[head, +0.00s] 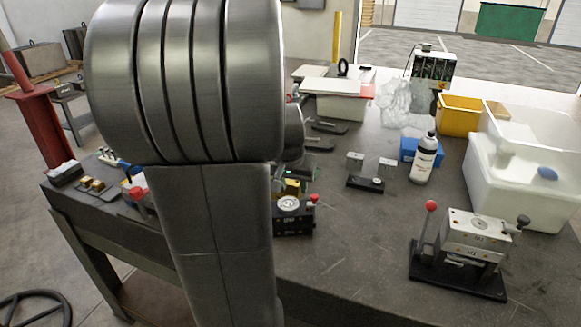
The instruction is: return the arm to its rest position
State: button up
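My arm (215,220) fills the left middle of the head view, a large grey metal joint above a long grey link. Whether the gripper holds anything cannot be seen.
A mould base with a red-knobbed lever (475,238) stands at the front right. A smaller black block (293,222) stands just right of my arm. A white bottle (424,160), blue box, yellow bin (458,115) and white tub (520,190) are behind. The front middle bench is clear.

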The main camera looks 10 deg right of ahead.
jog(key=v, duration=0.8)
jog(key=shift+r, duration=0.3)
jog(key=shift+s, duration=0.15)
jog(key=x, duration=1.3)
jog(key=shift+f, duration=0.75)
jog(key=shift+a+r, duration=0.1)
